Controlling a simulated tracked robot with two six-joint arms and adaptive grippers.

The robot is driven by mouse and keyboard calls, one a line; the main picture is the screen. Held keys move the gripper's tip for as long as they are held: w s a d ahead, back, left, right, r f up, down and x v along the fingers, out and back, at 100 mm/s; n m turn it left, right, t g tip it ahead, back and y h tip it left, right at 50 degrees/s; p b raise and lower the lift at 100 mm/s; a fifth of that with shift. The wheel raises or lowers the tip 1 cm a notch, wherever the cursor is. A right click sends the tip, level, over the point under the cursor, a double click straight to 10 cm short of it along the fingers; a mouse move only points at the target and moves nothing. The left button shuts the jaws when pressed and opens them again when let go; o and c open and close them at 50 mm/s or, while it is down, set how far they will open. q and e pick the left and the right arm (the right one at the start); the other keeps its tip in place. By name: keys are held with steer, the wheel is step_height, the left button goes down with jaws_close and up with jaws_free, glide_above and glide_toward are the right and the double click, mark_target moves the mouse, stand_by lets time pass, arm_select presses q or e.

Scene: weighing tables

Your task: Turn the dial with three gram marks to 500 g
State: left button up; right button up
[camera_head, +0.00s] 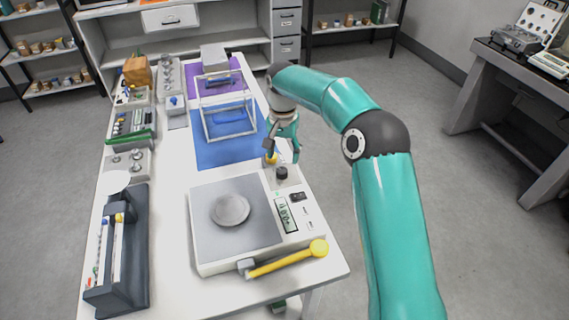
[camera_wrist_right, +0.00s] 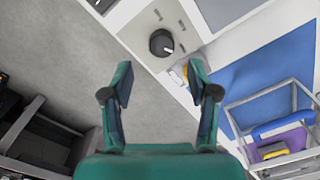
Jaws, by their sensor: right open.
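My right gripper (camera_head: 283,156) is open and empty, fingers pointing down, above and just beyond the dial. In the right wrist view the dial lies ahead of the gap between the fingers (camera_wrist_right: 160,82), apart from both. My left gripper is not in view.
A white open frame (camera_head: 228,132) stands on the blue mat (camera_head: 215,157) beyond the scale. A dark rack (camera_head: 130,270) stands at left. A small yellow thing (camera_head: 271,158) is near my right gripper.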

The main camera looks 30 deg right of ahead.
mark_target(283, 170)
step_height(283, 170, up, 6)
steer(key=shift+s, duration=0.1)
stand_by(0.6)
